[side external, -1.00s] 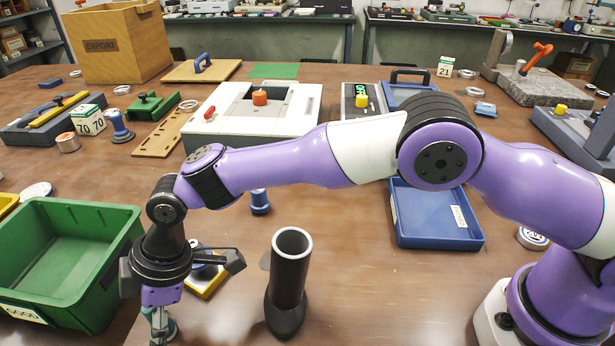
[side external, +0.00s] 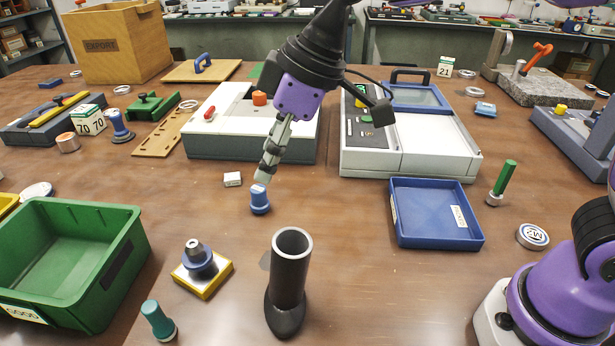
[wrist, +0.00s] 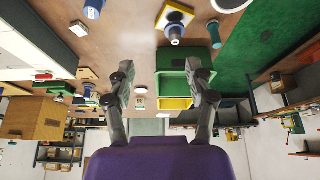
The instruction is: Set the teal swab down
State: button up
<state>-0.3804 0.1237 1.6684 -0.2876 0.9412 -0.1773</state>
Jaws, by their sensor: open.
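The teal swab (side external: 158,320) stands upright on the brown table near the front, just right of the green bin (side external: 115,262). It also appears near the top of the wrist view (wrist: 214,34). Nothing holds it. My gripper (side external: 265,172) is well away from it, up and to the right, in the air near a small blue-handled piece (side external: 260,199). In the wrist view my gripper's two fingers (wrist: 160,78) are spread wide with nothing between them. In the side view the fingers overlap.
A dark upright tube (side external: 290,265) stands right of the teal swab. A yellow-edged block with a knobbed piece (side external: 203,272) sits just behind the swab. A blue tray (side external: 436,240) lies to the right. Bare table lies between tube and tray.

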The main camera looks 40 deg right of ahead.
jog(key=s+d+f+m+t+h, duration=0.1)
jog(key=s+d+m, duration=0.3)
jog(key=d, duration=0.5)
jog(key=s+d+f+m+t+h, duration=0.1)
jog(key=s+d+m+h, duration=0.1)
jog(key=s+d+m, duration=0.3)
jog(key=s+d, duration=0.3)
jog(key=d, duration=0.1)
jog(key=shift+s+d+f, duration=0.15)
jog(key=shift+s+f, duration=0.05)
jog(key=shift+s, duration=0.1)
